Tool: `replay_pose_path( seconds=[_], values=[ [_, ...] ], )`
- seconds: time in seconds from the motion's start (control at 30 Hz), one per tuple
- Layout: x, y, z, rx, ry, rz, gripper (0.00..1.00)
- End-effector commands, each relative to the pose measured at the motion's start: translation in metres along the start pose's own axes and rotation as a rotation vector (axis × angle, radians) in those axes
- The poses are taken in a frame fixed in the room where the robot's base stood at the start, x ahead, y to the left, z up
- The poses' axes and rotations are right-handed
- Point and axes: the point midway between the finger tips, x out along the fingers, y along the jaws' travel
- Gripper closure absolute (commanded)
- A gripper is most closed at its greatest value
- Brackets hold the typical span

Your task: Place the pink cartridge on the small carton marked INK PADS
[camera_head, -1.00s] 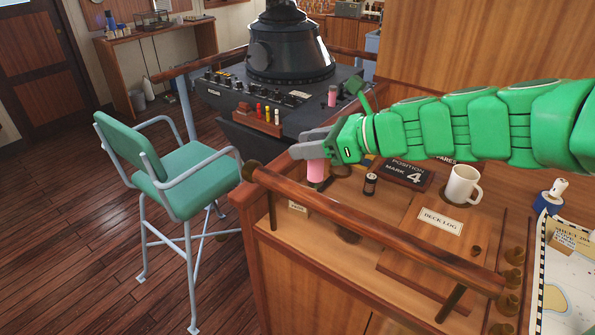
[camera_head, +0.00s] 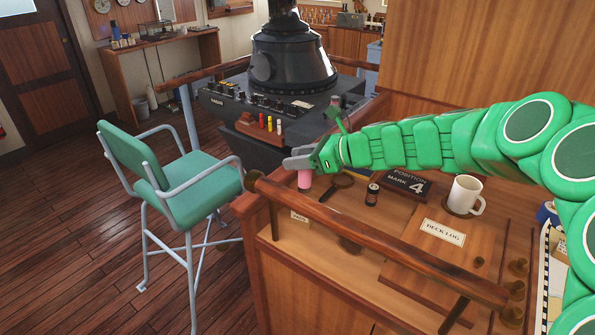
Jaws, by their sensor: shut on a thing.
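The pink cartridge (camera_head: 304,181) hangs upright below my gripper (camera_head: 298,163), which is shut on its upper end. They are over the front left corner of the wooden desk (camera_head: 325,215). A small pale label (camera_head: 299,217), its lettering only partly legible as PADS, shows just below the cartridge, near the front rail. The carton's outline around this label is hard to make out. I cannot tell whether the cartridge touches anything beneath it.
A magnifying glass (camera_head: 338,186), a small dark jar (camera_head: 372,194), a POSITION MARK 4 sign (camera_head: 407,184), a white mug (camera_head: 465,194) and a DECK LOG board (camera_head: 440,238) lie to the right. A wooden rail (camera_head: 370,235) runs along the desk's front. A green chair (camera_head: 195,185) stands left.

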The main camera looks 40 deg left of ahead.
Motion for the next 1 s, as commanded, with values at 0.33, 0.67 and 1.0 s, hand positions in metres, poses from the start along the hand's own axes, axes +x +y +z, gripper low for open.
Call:
replay_pose_path(
  seconds=[0.33, 0.67, 1.0],
  values=[
    [0.012, -0.009, -0.011, 0.003, 0.001, 0.002, 0.94],
    [0.025, -0.011, -0.041, 0.003, 0.001, -0.001, 0.94],
    [0.026, -0.011, -0.043, 0.002, 0.001, 0.0, 0.94]
  ],
)
